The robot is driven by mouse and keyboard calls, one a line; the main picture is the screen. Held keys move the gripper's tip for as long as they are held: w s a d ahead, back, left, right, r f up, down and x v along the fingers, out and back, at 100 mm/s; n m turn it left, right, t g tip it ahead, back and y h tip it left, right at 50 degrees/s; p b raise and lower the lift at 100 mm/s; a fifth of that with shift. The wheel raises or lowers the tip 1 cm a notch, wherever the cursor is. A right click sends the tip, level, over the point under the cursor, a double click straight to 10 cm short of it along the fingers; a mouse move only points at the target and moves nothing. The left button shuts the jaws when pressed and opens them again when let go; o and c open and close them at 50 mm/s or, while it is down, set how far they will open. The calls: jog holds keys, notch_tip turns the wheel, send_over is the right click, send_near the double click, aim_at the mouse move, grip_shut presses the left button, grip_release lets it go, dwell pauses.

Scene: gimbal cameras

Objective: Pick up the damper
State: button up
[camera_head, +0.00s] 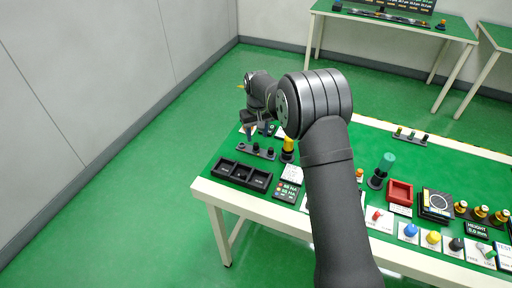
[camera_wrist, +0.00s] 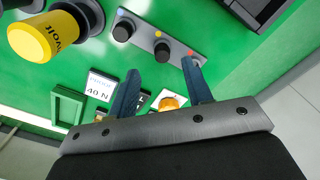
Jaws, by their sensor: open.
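My gripper (camera_head: 257,127) is open and empty above the far left part of the green table. In the wrist view its two blue-grey fingers (camera_wrist: 161,68) stand well apart. An orange round part (camera_wrist: 169,102) on a pale base shows between them, partly hidden by the gripper body. No part in view is clearly marked as the damper, so I cannot tell which one it is. A yellow cylinder (camera_head: 289,145) on a black base stands right of my gripper; it also shows in the wrist view (camera_wrist: 47,35) at upper left, with lettering.
A grey strip with several black knobs (camera_wrist: 162,50) lies near the fingers. A black tray with compartments (camera_head: 241,175) sits at the table's left front edge. A green-topped cylinder (camera_head: 386,163), a red bin (camera_head: 400,192) and several coloured parts stand to the right.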

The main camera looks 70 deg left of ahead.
aim_at(256, 144)
jog(key=shift+s+a+f, duration=0.1)
jog(key=shift+s+f, duration=0.05)
jog(key=shift+f, duration=2.5)
grip_shut()
